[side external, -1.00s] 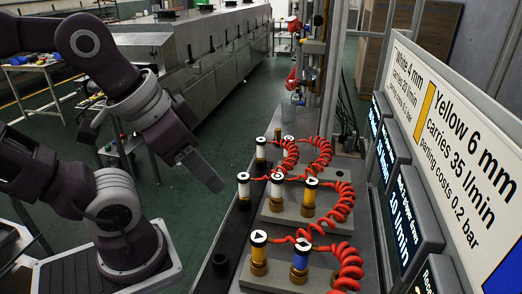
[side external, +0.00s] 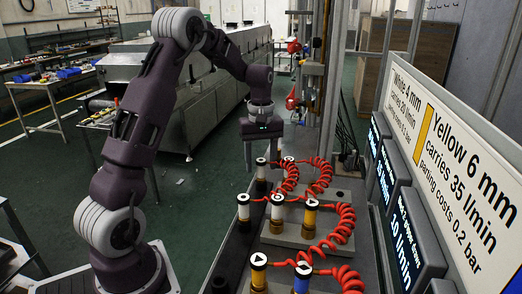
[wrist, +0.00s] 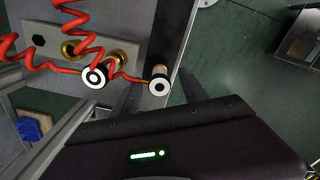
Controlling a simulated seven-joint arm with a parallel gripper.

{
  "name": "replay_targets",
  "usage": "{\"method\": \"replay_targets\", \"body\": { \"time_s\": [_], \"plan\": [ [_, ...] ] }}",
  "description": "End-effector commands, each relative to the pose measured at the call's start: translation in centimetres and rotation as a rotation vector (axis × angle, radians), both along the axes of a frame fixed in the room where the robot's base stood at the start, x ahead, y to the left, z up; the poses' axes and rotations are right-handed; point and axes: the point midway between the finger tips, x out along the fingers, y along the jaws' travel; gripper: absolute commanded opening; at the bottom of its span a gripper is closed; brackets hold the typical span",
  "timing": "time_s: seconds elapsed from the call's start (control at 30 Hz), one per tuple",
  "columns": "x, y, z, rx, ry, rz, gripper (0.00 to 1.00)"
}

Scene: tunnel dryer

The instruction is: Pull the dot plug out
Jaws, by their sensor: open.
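The dot plug (wrist: 159,80) has a white cap with a black dot and shows near the middle of the wrist view. In the side view the same plug (side external: 261,172) stands upright at the back left of the plug group. My gripper (side external: 260,158) points down above it, its fingers apart on either side of the cap and holding nothing. In the wrist view the fingers of my gripper (wrist: 158,98) are dark and partly hidden. Beside it is a ring-marked plug (wrist: 95,77) with a red coiled hose.
Grey plates (side external: 328,238) carry sockets. A sign board (side external: 455,165) and displays line the right side. Green floor lies open at left.

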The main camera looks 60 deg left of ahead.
Motion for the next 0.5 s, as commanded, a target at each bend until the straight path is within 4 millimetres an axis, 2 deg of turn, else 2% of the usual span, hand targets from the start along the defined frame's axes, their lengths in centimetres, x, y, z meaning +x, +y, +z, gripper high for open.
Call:
{"method": "replay_targets", "body": {
  "time_s": [0.1, 0.2, 0.47, 0.5],
  "plan": [
    [0.0, -0.1, -1.8, -0.002, 0.002, -0.001, 0.52],
    [0.0, -0.1, -2.6, 0.000, -0.001, -0.003, 0.52],
    [0.0, -0.1, -2.8, 0.001, -0.001, -0.004, 0.52],
    [0.0, -0.1, -2.8, 0.001, -0.001, -0.004, 0.44]
  ]
}}
